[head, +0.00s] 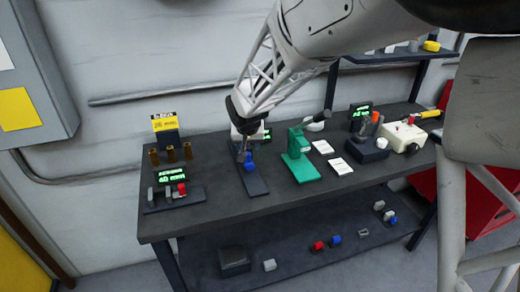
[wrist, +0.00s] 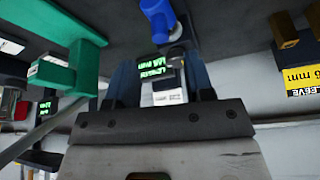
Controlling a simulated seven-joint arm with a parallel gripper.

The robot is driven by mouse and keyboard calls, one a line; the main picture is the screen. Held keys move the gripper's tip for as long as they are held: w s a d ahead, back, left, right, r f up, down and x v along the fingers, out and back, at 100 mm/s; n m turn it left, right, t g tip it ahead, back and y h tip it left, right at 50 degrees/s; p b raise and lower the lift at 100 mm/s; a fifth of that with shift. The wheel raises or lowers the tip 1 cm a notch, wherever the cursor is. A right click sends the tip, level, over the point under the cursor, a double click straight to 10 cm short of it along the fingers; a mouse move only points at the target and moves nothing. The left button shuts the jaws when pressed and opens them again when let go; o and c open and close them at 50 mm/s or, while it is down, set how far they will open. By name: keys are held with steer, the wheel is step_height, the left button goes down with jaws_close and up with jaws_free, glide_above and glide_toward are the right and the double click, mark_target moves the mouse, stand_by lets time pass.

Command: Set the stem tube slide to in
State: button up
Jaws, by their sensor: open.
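The slide device is a dark flat base (head: 258,187) near the middle of the bench, with a blue knob (head: 249,166) on it and a green-lit display (head: 266,135) behind. I take this to be the stem tube slide; its label is too small to be sure. My gripper (head: 241,154) is low over the device, close to the blue knob; contact cannot be told. In the wrist view, my gripper (wrist: 162,88) has its fingers apart, with the display (wrist: 155,64) between them. The blue part (wrist: 158,18) and a grey cylinder lie beyond the fingertips.
A green press-like fixture (head: 299,158) stands just right of the slide. Brass sleeves (head: 170,153), a yellow sign (head: 165,122) and a red-knobbed device (head: 182,188) are on the left. A dark device (head: 368,148) and a cream box (head: 402,136) are on the right. The bench front is clear.

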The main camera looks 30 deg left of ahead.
mark_target(248, 161)
steer(key=shift+x, duration=3.65)
jaws_close()
